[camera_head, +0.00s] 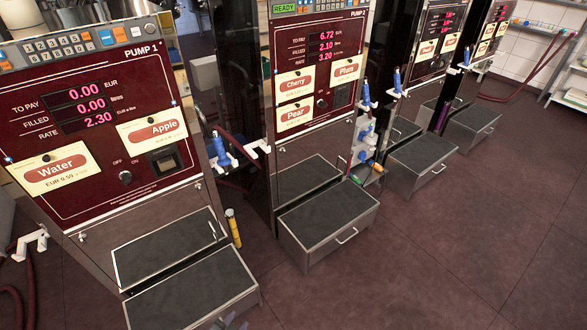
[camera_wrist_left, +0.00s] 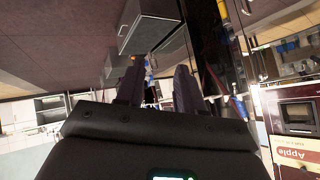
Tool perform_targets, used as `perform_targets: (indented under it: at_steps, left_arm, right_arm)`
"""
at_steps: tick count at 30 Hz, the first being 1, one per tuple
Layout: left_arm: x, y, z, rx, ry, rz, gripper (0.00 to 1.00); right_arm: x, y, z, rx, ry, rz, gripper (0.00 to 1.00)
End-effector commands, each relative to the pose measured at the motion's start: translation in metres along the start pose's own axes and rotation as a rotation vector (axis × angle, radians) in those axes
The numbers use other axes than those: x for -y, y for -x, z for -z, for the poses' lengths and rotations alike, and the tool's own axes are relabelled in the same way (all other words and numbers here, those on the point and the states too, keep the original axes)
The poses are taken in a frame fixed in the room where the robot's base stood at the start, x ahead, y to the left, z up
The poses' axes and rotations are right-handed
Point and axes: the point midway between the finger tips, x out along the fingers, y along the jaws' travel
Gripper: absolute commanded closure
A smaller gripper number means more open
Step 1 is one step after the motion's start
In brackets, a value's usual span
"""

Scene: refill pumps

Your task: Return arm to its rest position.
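My left gripper (camera_wrist_left: 158,78) shows in the left wrist view, its two dark fingers spread apart. I see nothing held between them; the small coloured shapes in the gap look like background. In the head view I cannot make out either gripper clearly. My right gripper is in neither view. Pump 1 (camera_head: 88,118) stands at the left in the head view, with Water (camera_head: 56,170) and Apple (camera_head: 152,131) labels. Its display (camera_head: 88,105) reads 0.00, 0.00 and 2.30. Pump 2 (camera_head: 318,75) is to its right and reads 6.72, 2.10 and 3.20.
Metal drawer boxes with dark tops stand before the pumps, at pump 1 (camera_head: 190,292) and pump 2 (camera_head: 328,212). Blue-handled nozzles (camera_head: 220,150) hang beside the pumps. A yellow tube (camera_head: 233,228) stands between the first two. Dark floor (camera_head: 440,250) is clear at right.

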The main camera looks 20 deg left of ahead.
Motion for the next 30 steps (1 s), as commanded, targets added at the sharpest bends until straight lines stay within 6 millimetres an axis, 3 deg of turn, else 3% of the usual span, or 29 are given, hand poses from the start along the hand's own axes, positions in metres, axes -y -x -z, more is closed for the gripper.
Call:
perform_targets:
  at_steps: [1, 3, 7, 11, 15, 17, 26, 30]
  left_arm:
    - [-0.002, 0.03, 0.029, 0.016, 0.024, -0.061, 0.63]
    - [-0.011, 0.056, 0.049, 0.059, 0.048, -0.136, 0.63]
    - [-0.021, 0.097, 0.065, 0.15, 0.068, -0.226, 0.63]
    - [-0.026, 0.13, 0.061, 0.273, 0.078, -0.274, 0.63]
    - [-0.032, 0.149, 0.028, 0.486, 0.127, -0.287, 0.63]
    - [-0.022, 0.166, 0.05, 0.474, 0.139, -0.284, 0.63]
    - [0.006, 0.22, 0.105, 0.472, 0.137, -0.284, 0.63]
    - [0.023, 0.254, 0.139, 0.472, 0.137, -0.284, 0.63]
  right_arm:
    - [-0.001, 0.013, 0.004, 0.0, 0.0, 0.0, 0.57]
    - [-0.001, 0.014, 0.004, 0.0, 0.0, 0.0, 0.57]
    - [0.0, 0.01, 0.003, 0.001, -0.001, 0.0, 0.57]
    - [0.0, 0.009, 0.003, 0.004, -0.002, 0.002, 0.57]
    - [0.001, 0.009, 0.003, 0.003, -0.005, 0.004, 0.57]
    - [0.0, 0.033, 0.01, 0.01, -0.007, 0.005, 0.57]
    - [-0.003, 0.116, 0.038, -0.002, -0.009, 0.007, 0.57]
    - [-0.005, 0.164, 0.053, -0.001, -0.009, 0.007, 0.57]
